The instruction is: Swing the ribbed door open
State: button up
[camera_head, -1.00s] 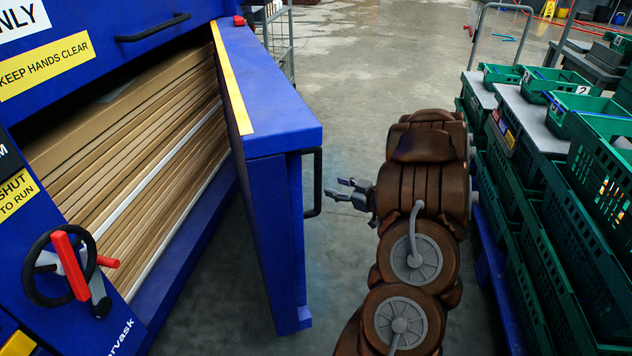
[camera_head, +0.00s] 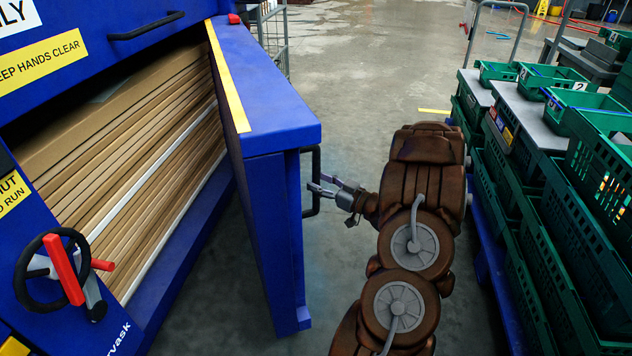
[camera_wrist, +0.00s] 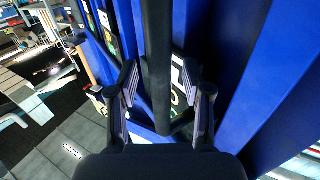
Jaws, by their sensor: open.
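The blue door (camera_head: 270,225) stands ajar on the blue machine, with a yellow strip along its top edge. In the wrist view its blue face (camera_wrist: 235,60) shows raised ribs. Its black bar handle (camera_head: 317,162) is on the outer side, facing my arm. My gripper (camera_head: 320,185) is open at the handle. In the wrist view the handle bar (camera_wrist: 157,60) runs upright between the two spread fingers (camera_wrist: 155,85), with gaps visible at the sides. Whether either finger touches the bar is unclear.
Inside the machine are stacked flat cardboard sheets (camera_head: 130,150). A black handwheel with a red lever (camera_head: 63,270) is on its front at lower left. Green crates (camera_head: 535,230) line the right side, close to my arm. Open floor (camera_head: 370,70) lies beyond the door.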

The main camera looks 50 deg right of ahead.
jog(key=shift+w+a, duration=0.15)
jog(key=shift+w, duration=0.6)
grip_shut()
